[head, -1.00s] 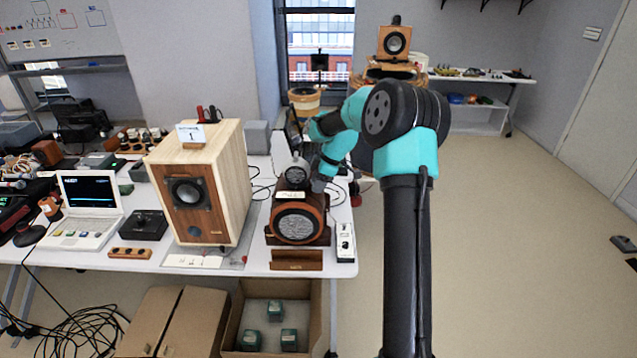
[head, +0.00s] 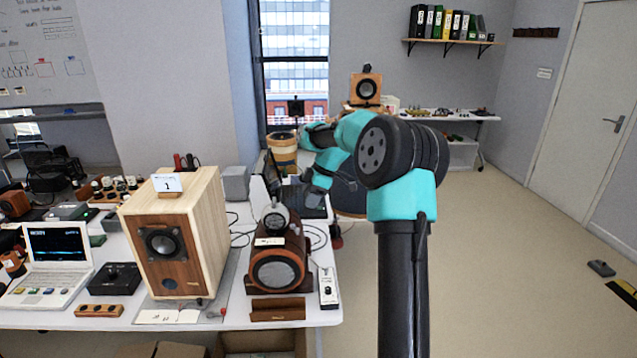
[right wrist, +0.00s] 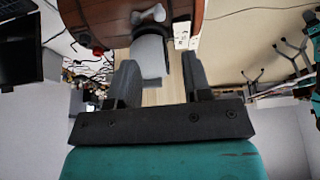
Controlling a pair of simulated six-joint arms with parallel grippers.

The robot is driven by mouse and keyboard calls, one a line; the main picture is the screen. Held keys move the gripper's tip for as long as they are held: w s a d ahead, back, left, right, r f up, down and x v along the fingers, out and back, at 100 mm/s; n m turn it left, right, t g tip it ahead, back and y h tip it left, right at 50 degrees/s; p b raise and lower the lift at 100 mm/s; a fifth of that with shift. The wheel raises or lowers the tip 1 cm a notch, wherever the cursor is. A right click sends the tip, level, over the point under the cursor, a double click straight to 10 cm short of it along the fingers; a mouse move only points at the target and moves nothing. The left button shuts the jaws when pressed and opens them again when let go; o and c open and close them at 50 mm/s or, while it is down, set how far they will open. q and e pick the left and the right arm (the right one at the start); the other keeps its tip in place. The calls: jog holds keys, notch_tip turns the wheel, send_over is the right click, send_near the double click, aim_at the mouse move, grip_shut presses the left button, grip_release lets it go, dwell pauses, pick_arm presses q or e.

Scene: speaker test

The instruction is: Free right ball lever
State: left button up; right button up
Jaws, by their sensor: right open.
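The wooden drum-shaped speaker (head: 277,268) sits on the table with a dark round face and a small round part (head: 275,217) on top. My right gripper (head: 311,205) is behind it and to its right, apart from it in the head view. In the right wrist view, the two fingers (right wrist: 160,62) are open, pointing at the reddish-brown wooden body (right wrist: 112,20). A grey lever-like piece (right wrist: 150,62) shows between the fingertips, with a pale knob (right wrist: 150,15) beyond it. I cannot tell whether the fingers touch it. My left gripper is not in view.
A tall wooden speaker box (head: 165,245) with a number card stands left of the drum. A laptop (head: 55,260) and small boxes fill the left. Open floor lies right of my arm.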

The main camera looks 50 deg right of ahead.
jog(key=v, duration=0.5)
jog(key=shift+r, duration=0.3)
jog(key=s+a+f+g, duration=0.2)
jog(key=a+f, duration=1.1)
jog(key=f, duration=0.1)
jog(key=s+a+f+g, duration=0.2)
jog(key=a+f+g, duration=0.1)
jog(key=a+f, duration=1)
jog(key=s+a+f+m+t, duration=0.1)
jog(key=s+a+f+m, duration=0.4)
jog(key=f, duration=0.4)
jog(key=s+a+f+m+t, duration=0.1)
jog(key=s+a+f+m, duration=0.4)
jog(key=a+f, duration=0.5)
jog(key=shift+s+f+m+t+y, duration=0.3)
jog(key=shift+s+m, duration=0.1)
jog(key=shift+s, duration=0.45)
